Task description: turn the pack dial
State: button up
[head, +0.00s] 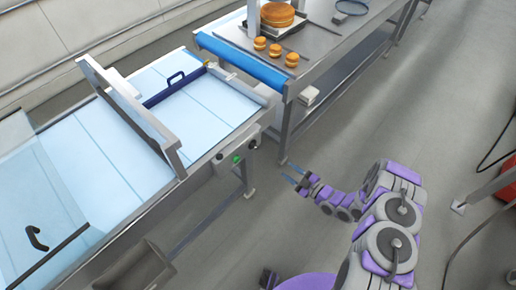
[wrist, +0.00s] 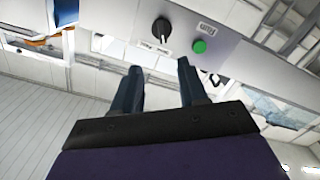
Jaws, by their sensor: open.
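The pack dial looks to be the round black knob (wrist: 162,31) on the grey panel in the wrist view, with a light pointer mark on it. It shows small and dark in the head view (head: 254,146), on the conveyor's side. A green button (wrist: 200,46) sits beside it, also visible in the head view (head: 237,160). My gripper (head: 289,173) is open and empty, to the right of the panel in the head view. In the wrist view its two dark blue fingers (wrist: 159,67) point toward the panel, with the knob beyond the gap between them, apart from both.
The conveyor (head: 90,130) with its pale blue belt and grey frame fills the left. A steel table (head: 325,42) with a cake (head: 277,14) and small buns (head: 274,50) stands behind.

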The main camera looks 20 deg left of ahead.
aim_at(256, 148)
jog(key=x, duration=0.5)
jog(key=b+x, duration=0.1)
jog(key=x, duration=0.5)
jog(key=b+x, duration=0.1)
jog(key=x, duration=0.5)
jog(key=shift+s+a+r, duration=0.15)
jog(key=shift+s+r, duration=0.15)
jog(key=shift+s, duration=0.05)
jog(key=shift+c, duration=0.2)
grip_shut()
